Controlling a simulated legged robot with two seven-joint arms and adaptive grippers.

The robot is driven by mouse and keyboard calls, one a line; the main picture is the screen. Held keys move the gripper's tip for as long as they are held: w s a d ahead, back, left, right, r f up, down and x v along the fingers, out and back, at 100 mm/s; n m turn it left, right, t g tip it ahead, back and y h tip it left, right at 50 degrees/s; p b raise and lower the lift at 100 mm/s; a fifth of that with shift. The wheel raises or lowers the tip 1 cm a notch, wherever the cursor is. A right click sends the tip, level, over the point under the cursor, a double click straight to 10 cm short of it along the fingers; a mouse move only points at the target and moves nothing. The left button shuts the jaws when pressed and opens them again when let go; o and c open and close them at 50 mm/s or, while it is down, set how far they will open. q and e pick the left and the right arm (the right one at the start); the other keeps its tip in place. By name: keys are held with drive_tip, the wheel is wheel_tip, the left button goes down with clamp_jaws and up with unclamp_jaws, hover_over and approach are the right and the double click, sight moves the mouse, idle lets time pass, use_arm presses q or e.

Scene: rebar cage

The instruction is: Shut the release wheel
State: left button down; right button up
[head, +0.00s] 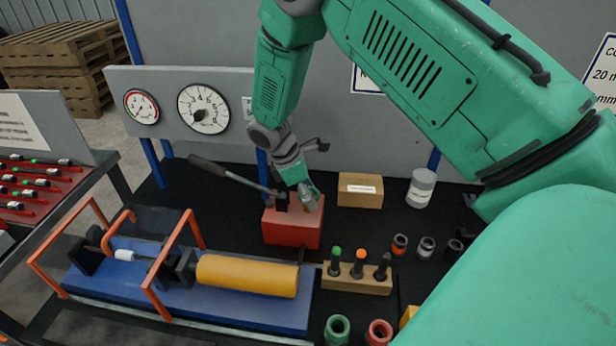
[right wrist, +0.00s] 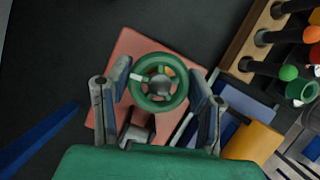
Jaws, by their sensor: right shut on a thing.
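The release wheel (right wrist: 159,84) is a small green ring with spokes, a pale hub and a white mark on its left rim. It sits over the red pump block (head: 290,229), which looks pinkish in the right wrist view (right wrist: 128,50). My right gripper (head: 309,196) reaches down onto the top of that block. In the right wrist view, its two fingers (right wrist: 162,90) stand on either side of the wheel and are shut on it. In the head view the gripper mostly hides the wheel. My left gripper does not show.
A grey lever (head: 232,175) rises left from the block. A wooden rack (head: 357,282) with several capped fittings stands right. A cardboard box (head: 360,190) and gauges (head: 204,109) are behind.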

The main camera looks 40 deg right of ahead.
drive_tip(key=shift+w+d+r+m, duration=0.1)
drive_tip(key=shift+r+m, duration=0.05)
drive_tip(key=shift+m, duration=0.35)
drive_tip(key=o, duration=1.2)
drive_tip(key=v, duration=1.1)
drive_tip(key=shift+w+r, duration=0.2)
drive_tip(key=shift+r, duration=0.1)
drive_tip(key=shift+d, duration=0.1)
